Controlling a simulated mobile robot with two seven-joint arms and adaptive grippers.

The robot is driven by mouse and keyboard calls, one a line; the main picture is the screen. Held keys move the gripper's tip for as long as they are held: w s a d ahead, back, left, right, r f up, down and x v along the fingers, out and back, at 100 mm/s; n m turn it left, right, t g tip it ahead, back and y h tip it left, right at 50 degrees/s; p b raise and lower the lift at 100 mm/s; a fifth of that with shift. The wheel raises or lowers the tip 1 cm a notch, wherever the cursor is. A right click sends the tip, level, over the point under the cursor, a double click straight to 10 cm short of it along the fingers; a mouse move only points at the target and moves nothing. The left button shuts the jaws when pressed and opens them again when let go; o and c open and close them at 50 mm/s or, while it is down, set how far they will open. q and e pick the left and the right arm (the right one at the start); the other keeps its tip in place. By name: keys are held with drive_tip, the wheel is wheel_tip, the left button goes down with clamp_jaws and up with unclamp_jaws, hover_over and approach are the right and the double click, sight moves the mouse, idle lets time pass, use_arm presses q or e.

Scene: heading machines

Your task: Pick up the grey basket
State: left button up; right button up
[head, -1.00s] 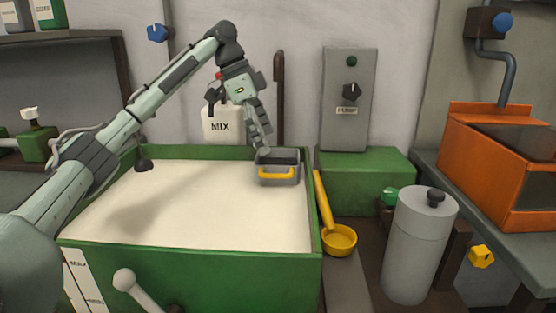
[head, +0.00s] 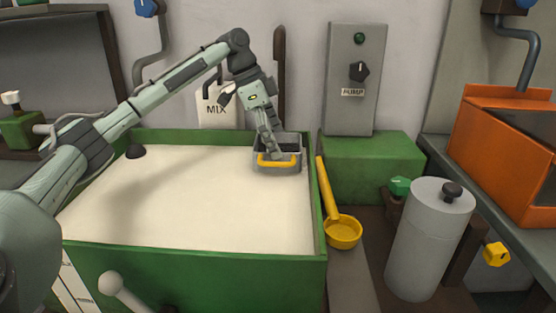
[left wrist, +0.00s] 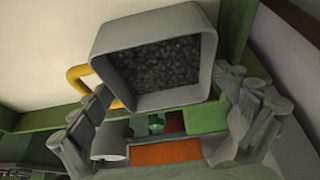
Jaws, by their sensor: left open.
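The grey basket (head: 276,170) with a yellow handle (head: 291,161) sits at the far right corner of the green vat (head: 190,262). In the left wrist view the basket (left wrist: 171,101) is upper centre, with a dark, rough-textured inside. My left gripper (head: 270,152) reaches down at the basket, and its fingers overlap the basket and handle in the head view. In the left wrist view the fingers of my left gripper (left wrist: 168,118) are spread apart, below and to the sides of the basket. Whether they touch it cannot be told. My right gripper is not in view.
Pale liquid (head: 190,190) fills the vat. A yellow ladle (head: 341,232) hangs at the vat's right edge, beside a green block (head: 370,165) under the pump box (head: 355,80). A grey canister (head: 428,240) stands right. A MIX container (head: 216,112) is behind.

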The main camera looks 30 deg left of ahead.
use_arm(q)
drive_tip(key=shift+f, duration=0.2)
drive_tip(key=c, duration=0.9)
drive_tip(key=shift+r, duration=0.1)
drive_tip(key=shift+w+d+r, duration=0.1)
drive_tip(key=shift+r, duration=0.35)
drive_tip(key=s+d+b, duration=0.2)
drive_tip(key=s+d, duration=0.5)
drive_tip(key=s, duration=0.4)
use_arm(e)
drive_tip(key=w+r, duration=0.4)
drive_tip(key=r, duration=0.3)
use_arm(q)
wheel_tip(320, 180, up, 14)
drive_tip(key=p, duration=0.2)
drive_tip(key=shift+a, duration=0.15)
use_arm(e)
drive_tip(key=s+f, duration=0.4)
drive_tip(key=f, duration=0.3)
